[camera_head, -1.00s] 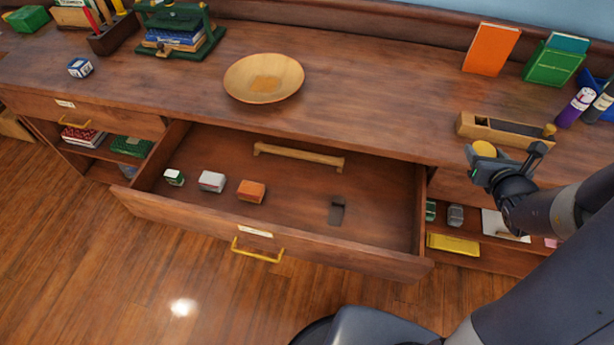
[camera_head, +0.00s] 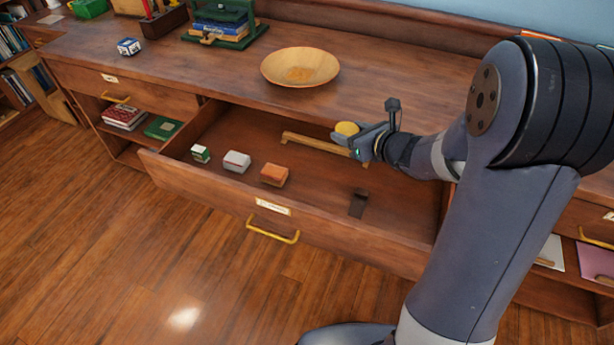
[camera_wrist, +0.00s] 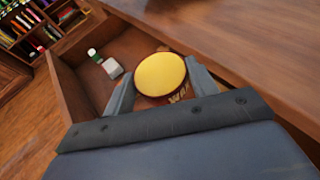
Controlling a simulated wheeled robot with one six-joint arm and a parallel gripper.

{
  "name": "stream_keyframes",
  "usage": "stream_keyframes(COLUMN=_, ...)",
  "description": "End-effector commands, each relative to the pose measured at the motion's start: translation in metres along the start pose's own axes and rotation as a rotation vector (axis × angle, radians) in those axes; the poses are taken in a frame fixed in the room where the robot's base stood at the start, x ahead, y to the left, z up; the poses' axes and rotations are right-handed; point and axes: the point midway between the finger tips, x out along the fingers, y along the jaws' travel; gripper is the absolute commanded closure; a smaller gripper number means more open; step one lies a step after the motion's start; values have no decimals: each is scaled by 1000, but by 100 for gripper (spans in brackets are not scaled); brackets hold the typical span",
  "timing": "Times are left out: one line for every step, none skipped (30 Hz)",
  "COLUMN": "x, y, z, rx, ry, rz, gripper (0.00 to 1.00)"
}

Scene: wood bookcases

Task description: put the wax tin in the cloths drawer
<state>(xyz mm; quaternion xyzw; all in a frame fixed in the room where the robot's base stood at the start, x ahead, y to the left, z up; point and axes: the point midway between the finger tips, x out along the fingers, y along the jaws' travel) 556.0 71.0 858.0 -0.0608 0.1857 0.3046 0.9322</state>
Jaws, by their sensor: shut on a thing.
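The wax tin (camera_head: 347,129) is round with a yellow lid, and the wrist view shows it (camera_wrist: 161,75) with a dark red side and part of a printed label. My gripper (camera_head: 358,137) is shut on the tin, one finger on each side of it in the wrist view (camera_wrist: 160,82). It holds the tin above the back right part of an open drawer (camera_head: 217,185). The drawer has a brass handle and a label too small to read. Inside are a small green and white box (camera_head: 200,153), a white and grey block (camera_head: 236,161), an orange block (camera_head: 274,174) and a dark flat piece (camera_head: 357,204).
A wooden bar (camera_head: 312,144) lies at the drawer's back. A wooden bowl (camera_head: 300,67) stands on the top above. The drawer floor has clear room in the middle. A closed drawer (camera_head: 95,82) and shelves with books are at left.

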Motion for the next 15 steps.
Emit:
stream_keyframes(x=14, y=7, z=-18, rx=-20, ry=-2, rz=41, gripper=72)
stream_keyframes(x=19, y=12, z=-22, rx=-30, ry=-3, rz=66, gripper=72)
stream_keyframes(x=25, y=17, z=-28, rx=-44, ry=-2, rz=98, gripper=72)
stream_keyframes(x=29, y=22, z=-33, rx=-53, ry=-2, rz=123, gripper=72)
stream_keyframes(x=33, y=26, z=-37, rx=-63, ry=-1, rz=147, gripper=72)
stream_keyframes(x=38, y=32, z=-43, rx=-76, ry=-2, rz=179, gripper=72)
stream_keyframes(x=42, y=36, z=-48, rx=-85, ry=-1, rz=201, gripper=72)
stream_keyframes(x=45, y=40, z=-52, rx=-92, ry=-1, rz=222, gripper=72)
stream_keyframes(x=49, y=44, z=-57, rx=-103, ry=-1, rz=248, gripper=72)
stream_keyframes(x=51, y=48, z=-60, rx=-112, ry=-1, rz=266, gripper=72)
stream_keyframes(x=54, y=51, z=-64, rx=-117, ry=-1, rz=282, gripper=72)
stream_keyframes(x=56, y=54, z=-68, rx=-125, ry=0, rz=301, gripper=72)
stream_keyframes(x=57, y=56, z=-70, rx=-129, ry=-1, rz=314, gripper=72)
stream_keyframes(x=58, y=58, z=-72, rx=-135, ry=-1, rz=325, gripper=72)
stream_keyframes(x=60, y=60, z=-74, rx=-141, ry=-1, rz=337, gripper=72)
